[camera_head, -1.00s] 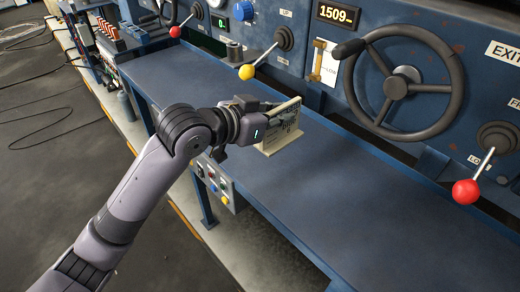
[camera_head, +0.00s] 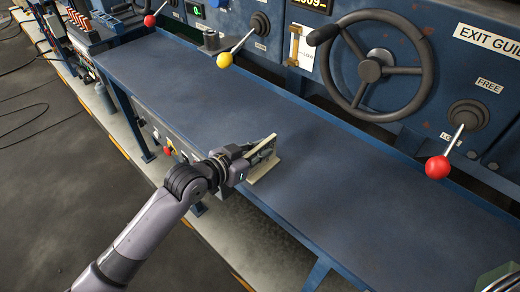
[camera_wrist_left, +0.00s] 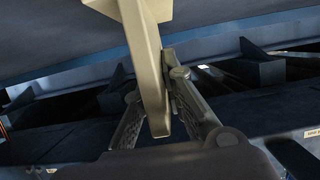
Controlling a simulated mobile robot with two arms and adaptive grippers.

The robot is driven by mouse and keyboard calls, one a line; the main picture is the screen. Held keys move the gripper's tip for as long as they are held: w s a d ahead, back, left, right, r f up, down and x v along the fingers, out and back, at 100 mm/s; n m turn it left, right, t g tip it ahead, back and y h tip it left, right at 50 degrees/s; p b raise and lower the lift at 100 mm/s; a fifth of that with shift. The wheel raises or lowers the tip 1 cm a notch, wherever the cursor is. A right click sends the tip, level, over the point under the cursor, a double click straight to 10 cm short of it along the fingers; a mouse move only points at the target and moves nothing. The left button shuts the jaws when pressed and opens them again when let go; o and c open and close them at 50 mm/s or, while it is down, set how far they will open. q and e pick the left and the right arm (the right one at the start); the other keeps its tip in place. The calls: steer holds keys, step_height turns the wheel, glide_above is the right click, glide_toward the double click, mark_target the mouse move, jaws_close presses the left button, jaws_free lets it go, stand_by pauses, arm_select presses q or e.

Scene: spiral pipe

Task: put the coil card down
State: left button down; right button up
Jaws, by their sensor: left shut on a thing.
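The coil card, a cream plate with a flat foot (camera_head: 264,172), is at the front edge of the blue bench, in the middle of the head view. My left gripper (camera_head: 257,157) is shut on it, with the fingers across its upper part. In the left wrist view the card (camera_wrist_left: 143,50) shows edge-on as a beige slab between the two fingers (camera_wrist_left: 154,100). The card's printed face is mostly hidden by the fingers. I cannot tell whether its foot touches the bench top.
The blue bench top (camera_head: 330,175) is bare around the card. Behind it the machine panel carries a dark handwheel (camera_head: 372,70), a yellow-knobbed lever (camera_head: 224,60) and a red-knobbed lever (camera_head: 437,167). Below the front edge is a drop to the floor.

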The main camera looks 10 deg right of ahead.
arm_select(q)
steer(key=c, duration=2.2)
jaws_free()
steer(key=shift+f, duration=0.15)
steer(key=o, duration=0.5)
steer(key=shift+r, duration=0.2)
